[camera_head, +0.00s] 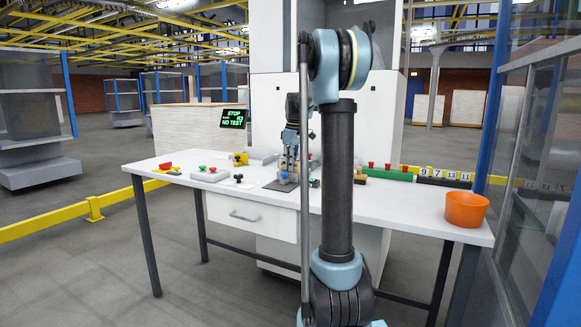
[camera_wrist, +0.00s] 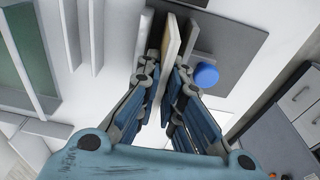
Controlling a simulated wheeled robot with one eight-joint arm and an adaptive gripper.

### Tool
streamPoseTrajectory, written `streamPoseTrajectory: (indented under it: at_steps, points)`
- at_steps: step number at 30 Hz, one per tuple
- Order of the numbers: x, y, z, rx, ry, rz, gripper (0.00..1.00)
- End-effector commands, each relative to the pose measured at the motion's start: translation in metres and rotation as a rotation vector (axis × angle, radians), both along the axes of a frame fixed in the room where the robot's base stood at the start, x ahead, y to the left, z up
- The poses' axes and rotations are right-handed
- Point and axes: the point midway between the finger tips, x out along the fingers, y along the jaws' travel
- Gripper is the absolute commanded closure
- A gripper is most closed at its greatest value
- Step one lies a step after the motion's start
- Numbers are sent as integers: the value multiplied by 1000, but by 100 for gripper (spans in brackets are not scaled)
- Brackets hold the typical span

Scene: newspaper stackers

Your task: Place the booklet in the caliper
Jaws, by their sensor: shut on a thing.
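My gripper (camera_wrist: 166,70) is shut on a thin cream slab, which looks like the booklet (camera_wrist: 171,42), held on edge between the fingertips in the wrist view. In the head view my gripper (camera_head: 290,160) points down over the middle of the white table (camera_head: 400,203), close above a small fixture (camera_head: 282,181). The booklet is too small to make out there.
An orange bowl (camera_head: 466,210) stands at the table's right end. A green block with red knobs (camera_head: 385,173) and a number strip (camera_head: 445,175) line the back right.

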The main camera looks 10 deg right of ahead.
Motion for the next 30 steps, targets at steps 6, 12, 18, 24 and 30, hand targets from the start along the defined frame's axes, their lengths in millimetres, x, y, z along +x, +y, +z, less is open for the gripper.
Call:
streamPoseTrajectory:
  at_steps: [6,12,18,24,30]
  points:
    - [0,0,-1,0,0,0,100]
    - [0,0,-1,0,0,0,73]
    - [0,-1,-1,0,0,-1,73]
    - [-1,-3,10,0,0,-2,73]
    - [-4,-6,43,0,0,-3,73]
